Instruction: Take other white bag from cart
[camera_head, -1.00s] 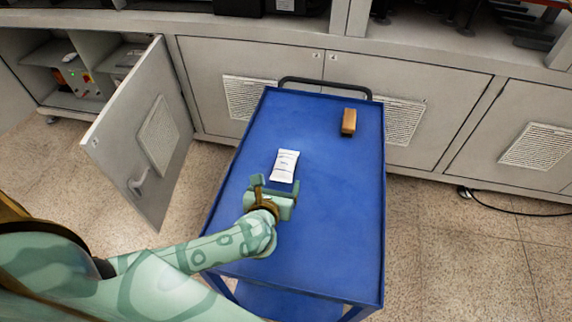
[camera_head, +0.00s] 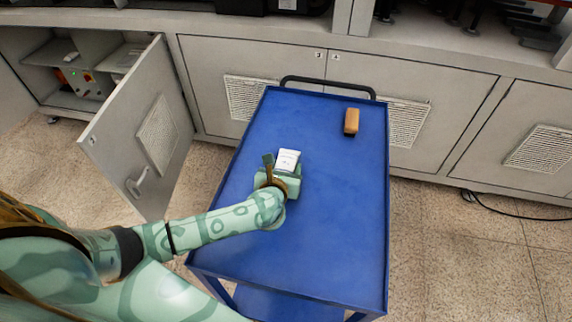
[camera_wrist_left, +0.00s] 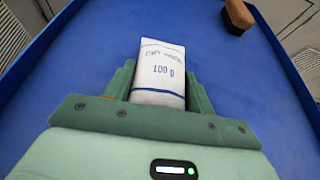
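One white bag (camera_head: 288,159) with blue print lies on the blue cart (camera_head: 330,220), around the middle of its top. My left gripper (camera_head: 283,170) is over the cart at the near end of the bag. In the left wrist view the bag (camera_wrist_left: 160,70) lies between the two fingers of the left gripper (camera_wrist_left: 158,88), one on each side. A narrow gap seems to show by the fingers, so they look open around it. The bag's near end is hidden by the gripper body. My right gripper is not in view.
A brown block (camera_head: 352,121), perhaps a brush, lies at the far right of the cart top. The cart's black handle (camera_head: 327,83) faces grey cabinets. A cabinet door (camera_head: 141,130) stands open at the left. The cart's right half is mostly clear.

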